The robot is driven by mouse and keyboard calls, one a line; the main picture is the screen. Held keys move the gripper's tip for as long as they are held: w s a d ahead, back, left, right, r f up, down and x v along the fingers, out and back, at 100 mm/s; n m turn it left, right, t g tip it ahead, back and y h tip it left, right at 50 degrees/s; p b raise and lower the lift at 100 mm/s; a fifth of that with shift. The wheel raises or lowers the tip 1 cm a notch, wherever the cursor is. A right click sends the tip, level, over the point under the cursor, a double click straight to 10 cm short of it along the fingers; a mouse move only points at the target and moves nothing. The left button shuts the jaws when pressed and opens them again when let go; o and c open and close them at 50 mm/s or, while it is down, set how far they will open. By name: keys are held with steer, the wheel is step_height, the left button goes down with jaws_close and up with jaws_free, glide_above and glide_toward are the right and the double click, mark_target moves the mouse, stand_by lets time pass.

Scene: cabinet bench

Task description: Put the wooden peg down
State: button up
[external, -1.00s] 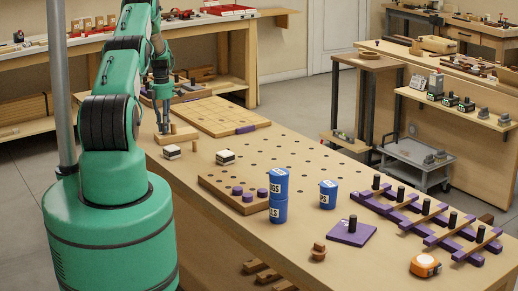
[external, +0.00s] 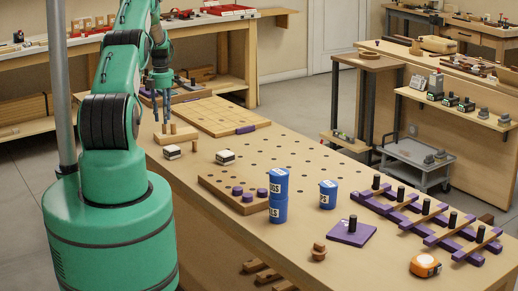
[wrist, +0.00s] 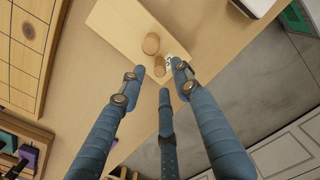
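A light wooden board (external: 184,138) lies near the left edge of the bench, with two short round wooden pegs standing on it. In the wrist view the larger-looking peg (wrist: 151,43) and the smaller peg (wrist: 159,66) are close together on the board (wrist: 112,27). A printed label shows beside the smaller one. In the wrist view my gripper (wrist: 159,75) points towards the pegs, with the fingertips around the smaller peg's place in the picture.
A small upright wooden piece (external: 194,146) stands beside the board. Two black-and-white blocks (external: 172,152) (external: 226,157) are in front. A gridded wooden board (external: 215,114) lies behind to the right. Blue containers (external: 278,196) stand farther along the bench. The bench edge is close to the board.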

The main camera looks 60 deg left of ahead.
step_height(320, 180, up, 8)
steer(key=shift+f, duration=0.15)
stand_by(0.7)
stand_by(0.4)
